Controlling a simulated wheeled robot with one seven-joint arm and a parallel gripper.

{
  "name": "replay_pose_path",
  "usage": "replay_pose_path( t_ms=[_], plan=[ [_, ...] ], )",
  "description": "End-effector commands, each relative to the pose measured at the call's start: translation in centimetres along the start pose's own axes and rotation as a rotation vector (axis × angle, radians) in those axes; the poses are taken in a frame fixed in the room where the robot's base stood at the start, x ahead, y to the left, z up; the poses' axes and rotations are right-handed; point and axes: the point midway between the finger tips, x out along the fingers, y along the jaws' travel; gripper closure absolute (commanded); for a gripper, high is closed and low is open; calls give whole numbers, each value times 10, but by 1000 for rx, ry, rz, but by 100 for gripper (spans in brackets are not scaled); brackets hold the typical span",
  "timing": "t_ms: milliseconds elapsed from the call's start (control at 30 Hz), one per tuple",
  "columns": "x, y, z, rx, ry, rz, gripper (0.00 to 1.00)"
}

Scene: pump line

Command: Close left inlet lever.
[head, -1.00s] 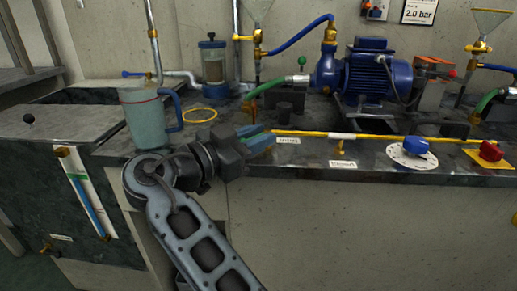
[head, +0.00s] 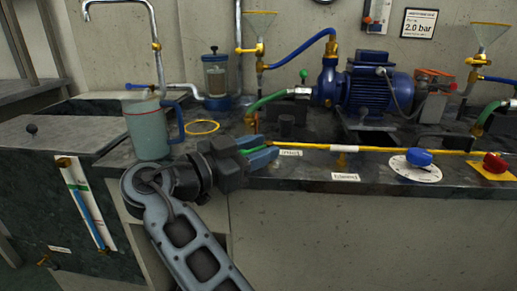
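My gripper (head: 259,149) is above the front edge of the dark bench, at the left end of the yellow pipe. Its fingers point right, look apart, and nothing shows between them. Under the left funnel (head: 259,20) is a brass valve (head: 258,50) with a yellow handle to its left. A lever with a green knob (head: 303,75) stands at the end of the green hose (head: 268,100), left of the blue pump. I cannot tell which of these is the left inlet lever. My gripper is in front of and well below both, touching neither.
A grey-green mug (head: 147,130) with a blue handle stands left of my gripper, with a yellow ring (head: 202,127) behind. The blue pump motor (head: 372,88), a blue dial (head: 418,157) and a red knob (head: 495,162) are to the right. Free floor lies before the bench.

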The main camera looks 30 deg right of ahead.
Motion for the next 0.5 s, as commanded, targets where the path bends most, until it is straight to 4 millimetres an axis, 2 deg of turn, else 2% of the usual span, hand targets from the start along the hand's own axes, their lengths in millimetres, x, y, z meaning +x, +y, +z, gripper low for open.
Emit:
replay_pose_path(
  t_ms=[167, 500],
  plan=[
    [-16, -1, -1, -1, 0, -4, 64],
    [-68, -1, 0, 0, 0, -3, 64]
  ],
)
